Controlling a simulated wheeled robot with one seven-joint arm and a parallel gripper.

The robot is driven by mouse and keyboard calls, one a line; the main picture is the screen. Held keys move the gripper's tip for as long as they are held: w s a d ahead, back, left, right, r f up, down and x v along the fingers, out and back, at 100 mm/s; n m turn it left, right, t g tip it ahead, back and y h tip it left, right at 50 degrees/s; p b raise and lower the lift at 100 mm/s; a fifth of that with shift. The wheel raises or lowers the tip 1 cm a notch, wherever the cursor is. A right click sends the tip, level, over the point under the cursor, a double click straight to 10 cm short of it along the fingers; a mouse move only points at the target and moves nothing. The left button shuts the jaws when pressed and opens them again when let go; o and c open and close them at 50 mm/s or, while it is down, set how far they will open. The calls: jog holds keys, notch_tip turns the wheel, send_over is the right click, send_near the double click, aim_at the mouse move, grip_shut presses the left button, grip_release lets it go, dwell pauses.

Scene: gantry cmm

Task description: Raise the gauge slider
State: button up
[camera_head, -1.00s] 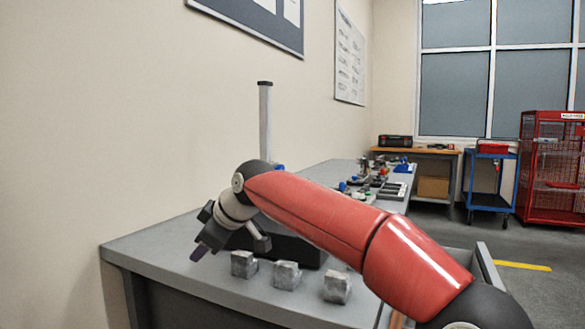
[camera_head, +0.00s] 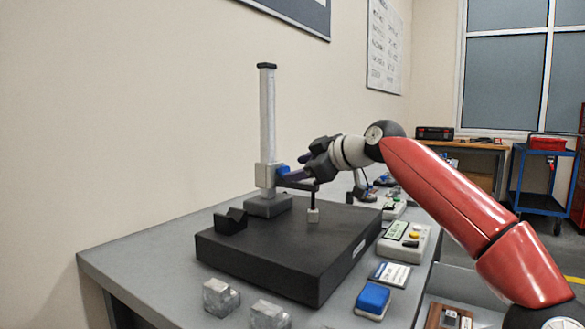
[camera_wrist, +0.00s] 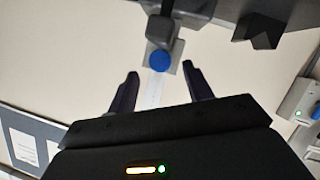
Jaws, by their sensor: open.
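A blue round knob (camera_head: 283,170) sticks out of the slider's right side. A dark arm from the slider carries a thin probe (camera_head: 314,200) that hangs over the black plate. My gripper (camera_head: 300,167) is at the knob from the right. In the wrist view my gripper (camera_wrist: 160,70) is open, and the blue knob (camera_wrist: 160,60) lies centred between the fingertips. The fingers look apart from it; exact depth is unclear.
The black surface plate (camera_head: 250,250) bears a dark V-block (camera_head: 231,221). Rough metal blocks (camera_head: 220,297) lie at the bench's front. A blue box (camera_head: 373,300) and a button panel (camera_head: 404,242) lie to the right. The wall is behind the column.

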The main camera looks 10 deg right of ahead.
aim_at(287, 170)
jog(key=shift+p+x, duration=0.3)
jog(key=shift+x, duration=1.5)
grip_shut()
jog(key=shift+r, duration=0.1)
